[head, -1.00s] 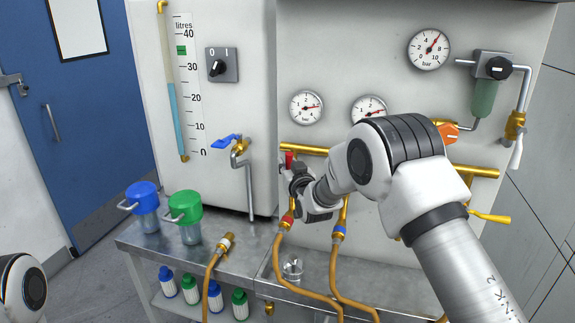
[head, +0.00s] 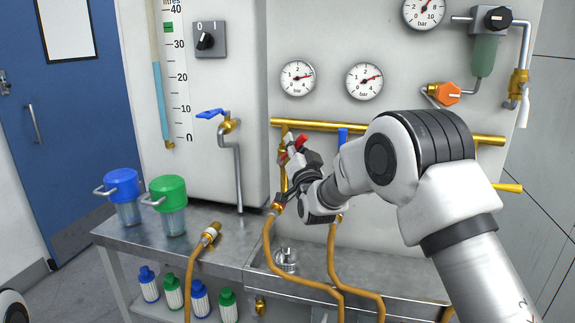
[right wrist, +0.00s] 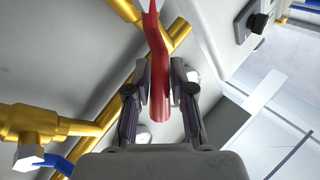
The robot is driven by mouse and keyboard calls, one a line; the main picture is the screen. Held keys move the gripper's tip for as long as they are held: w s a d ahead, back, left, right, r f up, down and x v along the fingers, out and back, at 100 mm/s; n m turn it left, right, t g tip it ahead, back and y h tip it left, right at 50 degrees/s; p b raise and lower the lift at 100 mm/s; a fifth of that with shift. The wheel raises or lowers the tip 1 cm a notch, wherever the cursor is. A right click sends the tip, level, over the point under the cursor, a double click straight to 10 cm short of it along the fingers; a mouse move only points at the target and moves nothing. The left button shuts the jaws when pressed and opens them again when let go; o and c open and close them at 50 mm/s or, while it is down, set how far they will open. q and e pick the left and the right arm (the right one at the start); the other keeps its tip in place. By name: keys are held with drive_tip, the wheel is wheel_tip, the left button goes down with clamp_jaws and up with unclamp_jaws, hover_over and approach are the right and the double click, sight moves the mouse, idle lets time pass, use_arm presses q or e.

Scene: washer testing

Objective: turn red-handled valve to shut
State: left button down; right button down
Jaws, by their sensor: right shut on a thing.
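The red-handled valve (head: 300,142) sits on the vertical brass pipe below the horizontal brass manifold in the head view. Its red handle slants up to the right, out of line with the pipe. In the right wrist view the red handle (right wrist: 158,65) runs down between the two fingers. My right gripper (head: 294,153) is shut on the handle, with a finger on each side in the right wrist view (right wrist: 160,90). The gripper hides part of the valve body. My left gripper is out of view; only a bit of my left arm shows at the lower left corner.
A blue-handled valve (head: 342,136) stands just right of the red one, partly behind my arm. Orange hoses (head: 270,245) hang below. The brass manifold (head: 400,130) runs across above. A blue-lidded jug (head: 123,187) and a green-lidded jug (head: 168,196) stand on the bench.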

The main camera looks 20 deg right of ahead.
wheel_tip(320, 180, down, 6)
drive_tip(key=s+d+m+g+h+b, duration=0.1)
drive_tip(key=s+d+m+h+b, duration=0.1)
drive_tip(key=m+h+b, duration=1)
drive_tip(key=shift+d+f+m+g+b, duration=0.15)
drive_tip(key=shift+m+g+b, duration=0.15)
drive_tip(key=shift+m+b, duration=2.35)
drive_tip(key=c, duration=1.2)
unclamp_jaws()
drive_tip(key=shift+s, duration=0.1)
drive_tip(key=shift+o, duration=1)
drive_tip(key=shift+s+d, duration=0.15)
drive_tip(key=shift+d, duration=0.05)
drive_tip(key=shift+a, duration=0.15)
